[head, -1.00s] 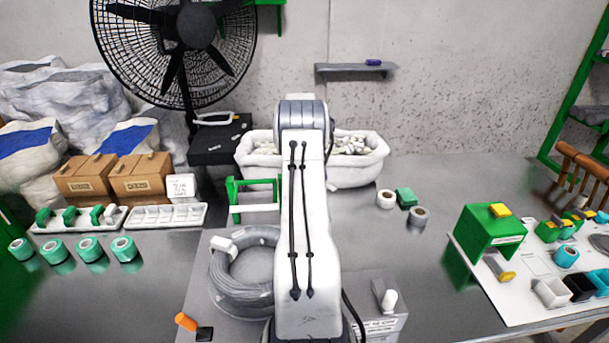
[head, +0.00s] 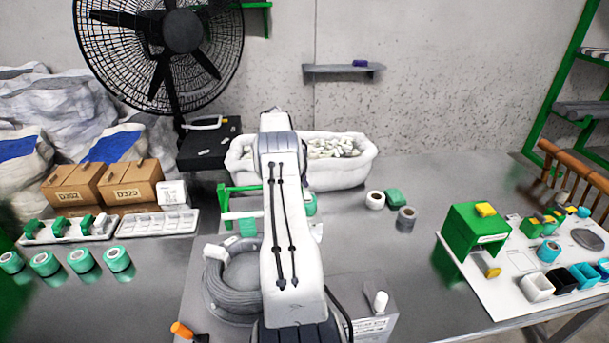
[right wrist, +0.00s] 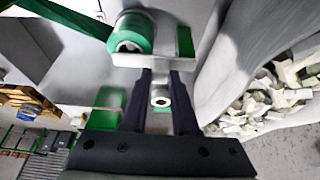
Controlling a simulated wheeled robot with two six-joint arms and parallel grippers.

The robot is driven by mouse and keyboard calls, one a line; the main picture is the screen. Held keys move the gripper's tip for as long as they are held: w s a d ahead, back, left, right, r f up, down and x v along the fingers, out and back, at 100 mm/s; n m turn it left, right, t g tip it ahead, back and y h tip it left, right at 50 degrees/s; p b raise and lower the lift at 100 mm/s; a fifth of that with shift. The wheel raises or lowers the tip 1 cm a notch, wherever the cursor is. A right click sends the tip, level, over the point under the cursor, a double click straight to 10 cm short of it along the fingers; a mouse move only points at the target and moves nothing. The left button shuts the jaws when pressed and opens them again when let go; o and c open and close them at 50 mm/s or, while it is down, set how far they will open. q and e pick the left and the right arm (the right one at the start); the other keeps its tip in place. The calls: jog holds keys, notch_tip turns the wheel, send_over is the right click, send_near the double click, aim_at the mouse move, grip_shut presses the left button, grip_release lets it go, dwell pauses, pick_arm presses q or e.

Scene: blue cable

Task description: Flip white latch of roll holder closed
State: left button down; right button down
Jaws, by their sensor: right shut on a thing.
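The green roll holder (head: 240,190) stands behind my arm in the head view, and the arm covers much of it. A green roll (right wrist: 130,35) sits beside my fingertips in the right wrist view. My right gripper (right wrist: 163,92) has its dark fingers shut on the white latch (right wrist: 155,61), which lies across the fingertips. A small white cylinder with a hole shows between the fingers. How far the latch is turned cannot be told. In the head view the right gripper is hidden behind its arm. My left gripper is not in view.
A coil of grey cable (head: 226,292) lies left of my arm. A white bin of small parts (head: 352,172) stands close behind the holder. Loose rolls (head: 407,219) lie to the right. A green dispenser (head: 474,231) stands on a white board further right.

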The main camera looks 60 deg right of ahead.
jog(key=shift+d+r, duration=0.1)
dwell(0.3)
jog(key=c, duration=0.7)
grip_release()
jog(key=v, duration=1)
jog(key=shift+r+p, duration=0.15)
jog(key=shift+p, duration=0.25)
